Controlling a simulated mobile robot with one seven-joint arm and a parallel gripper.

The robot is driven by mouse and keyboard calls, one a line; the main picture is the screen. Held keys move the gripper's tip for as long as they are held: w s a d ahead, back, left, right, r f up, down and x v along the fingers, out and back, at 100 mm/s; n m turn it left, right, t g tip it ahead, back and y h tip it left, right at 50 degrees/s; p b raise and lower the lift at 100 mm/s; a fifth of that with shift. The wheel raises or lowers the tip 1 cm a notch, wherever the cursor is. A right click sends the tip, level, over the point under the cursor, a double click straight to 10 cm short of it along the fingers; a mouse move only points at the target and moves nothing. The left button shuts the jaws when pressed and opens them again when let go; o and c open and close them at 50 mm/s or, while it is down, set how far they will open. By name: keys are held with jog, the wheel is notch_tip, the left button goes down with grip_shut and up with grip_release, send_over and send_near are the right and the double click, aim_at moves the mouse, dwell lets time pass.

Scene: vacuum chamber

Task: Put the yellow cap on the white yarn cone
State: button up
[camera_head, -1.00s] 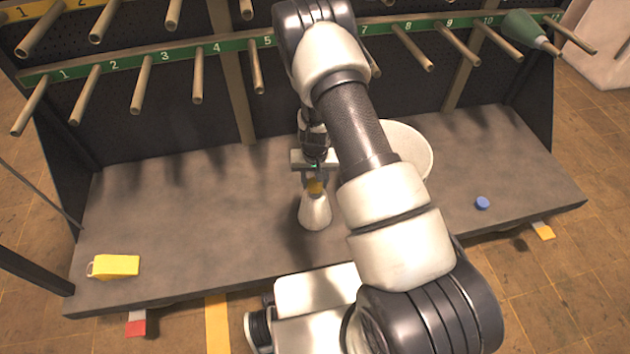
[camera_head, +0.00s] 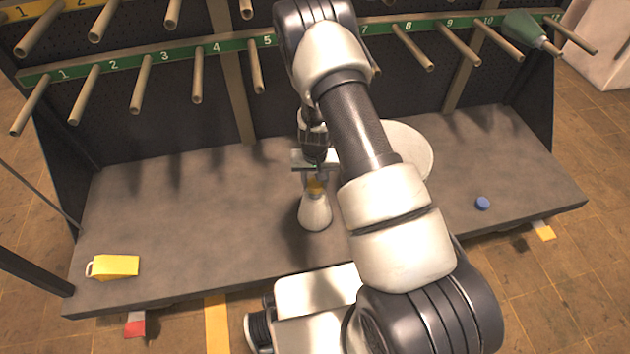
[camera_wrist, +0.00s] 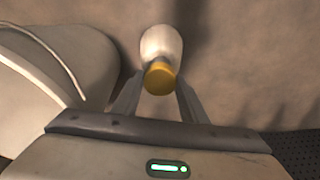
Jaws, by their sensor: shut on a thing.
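The white yarn cone (camera_head: 315,214) stands upright on the grey shelf near its middle; it also shows in the wrist view (camera_wrist: 162,41). The yellow cap (camera_head: 316,188) is at the cone's narrow top, and in the wrist view the cap (camera_wrist: 160,79) covers the tip. My gripper (camera_head: 316,180) is above the cone, pointing down and shut on the cap. In the wrist view its fingers (camera_wrist: 160,88) lie on either side of the cap. Whether the cap is fully seated is hidden.
A blue cap (camera_head: 482,203) lies at the right and a yellow box-shaped thing (camera_head: 117,266) at the front left. Pegs (camera_head: 142,85) stick out above the shelf; one bears a green cone (camera_head: 525,29).

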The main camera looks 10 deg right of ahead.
jog(key=shift+f, duration=0.1)
dwell(0.5)
jog(key=shift+f+b, duration=1.5)
jog(key=shift+b, duration=0.05)
jog(key=o, duration=1.1)
jog(key=shift+r, duration=0.1)
notch_tip(320, 180, up, 17)
jog(key=s+p, duration=0.2)
jog(key=p, duration=0.3)
jog(key=shift+a+r, duration=0.15)
jog(key=shift+a, duration=0.05)
